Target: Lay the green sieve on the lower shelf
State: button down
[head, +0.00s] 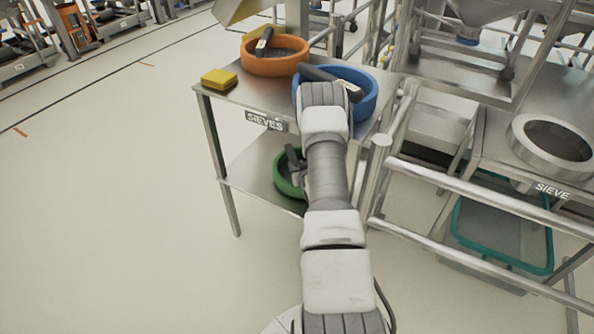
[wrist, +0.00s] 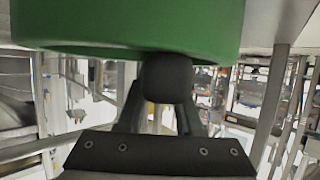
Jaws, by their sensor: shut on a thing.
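The green sieve (head: 283,183) is at the lower shelf (head: 249,172) of the steel table in the head view, partly hidden behind my arm. I cannot tell whether it touches the shelf or hangs just above it. In the wrist view its green side (wrist: 130,28) fills the top. Its dark handle (wrist: 167,78) points toward me there. My gripper (wrist: 160,105) is shut on this handle. In the head view my gripper is largely hidden by my arm.
The table's upper shelf (head: 232,95) holds an orange sieve (head: 275,64), a blue sieve (head: 366,100) and yellow pads (head: 219,78). A steel railing (head: 480,198) stands at the right, with a teal-rimmed bin (head: 500,260) behind it. The floor at left is clear.

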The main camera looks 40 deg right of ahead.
jog(key=shift+f, duration=0.3)
jog(key=shift+f, duration=0.2)
jog(key=c, duration=0.6)
grip_release()
jog(key=shift+o, duration=0.2)
jog(key=shift+r, duration=0.1)
jog(key=shift+s+r+p, duration=0.25)
jog(key=shift+p, duration=0.05)
jog(key=p+v, duration=0.4)
jog(key=v, duration=0.7)
jog(key=shift+s+a, duration=0.15)
jog(key=shift+a, duration=0.05)
